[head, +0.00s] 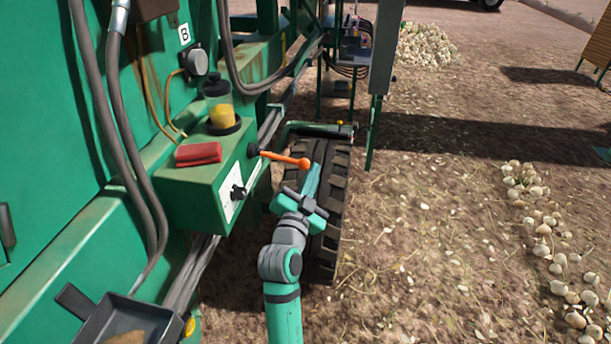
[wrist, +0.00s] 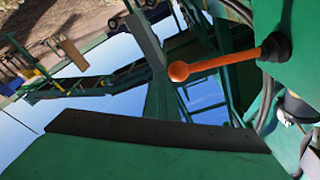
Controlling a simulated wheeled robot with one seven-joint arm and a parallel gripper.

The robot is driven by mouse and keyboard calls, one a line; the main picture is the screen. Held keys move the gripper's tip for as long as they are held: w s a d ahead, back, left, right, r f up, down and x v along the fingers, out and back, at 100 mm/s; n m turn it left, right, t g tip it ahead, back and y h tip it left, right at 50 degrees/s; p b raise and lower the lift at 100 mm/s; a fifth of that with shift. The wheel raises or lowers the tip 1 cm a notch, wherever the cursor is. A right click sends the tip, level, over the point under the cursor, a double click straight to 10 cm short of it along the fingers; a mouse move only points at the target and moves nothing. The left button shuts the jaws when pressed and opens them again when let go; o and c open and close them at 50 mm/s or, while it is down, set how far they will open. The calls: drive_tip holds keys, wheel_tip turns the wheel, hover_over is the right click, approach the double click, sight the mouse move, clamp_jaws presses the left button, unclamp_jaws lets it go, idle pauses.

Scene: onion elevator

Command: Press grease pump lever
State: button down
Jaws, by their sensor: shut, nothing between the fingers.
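The grease pump lever (head: 284,158) is an orange rod with a round knob, coming out of a black boot on the green box's side. In the head view it points right and slightly down. In the wrist view the lever (wrist: 215,65) is at upper right, its knob toward the left. The grease reservoir (head: 222,118), with yellow grease and a black cap, stands on the green pump box (head: 186,200).
A red cloth or block (head: 199,153) lies on the box, and a black knob (head: 237,193) is on its front panel. A large tyre (head: 330,215) is behind my gripper. Hoses (head: 118,120) hang at left. Onions (head: 543,230) lie on open soil at right.

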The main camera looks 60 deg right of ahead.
drive_tip(key=r+v, duration=0.1)
drive_tip(key=v, duration=0.7)
drive_tip(key=shift+a+f, duration=0.35)
drive_tip(key=shift+a, duration=0.1)
drive_tip(key=shift+w, duration=0.2)
drive_tip(key=shift+s+d, duration=0.1)
drive_tip(key=shift+s, duration=0.15)
drive_tip(key=shift+w, duration=0.1)
idle(0.5)
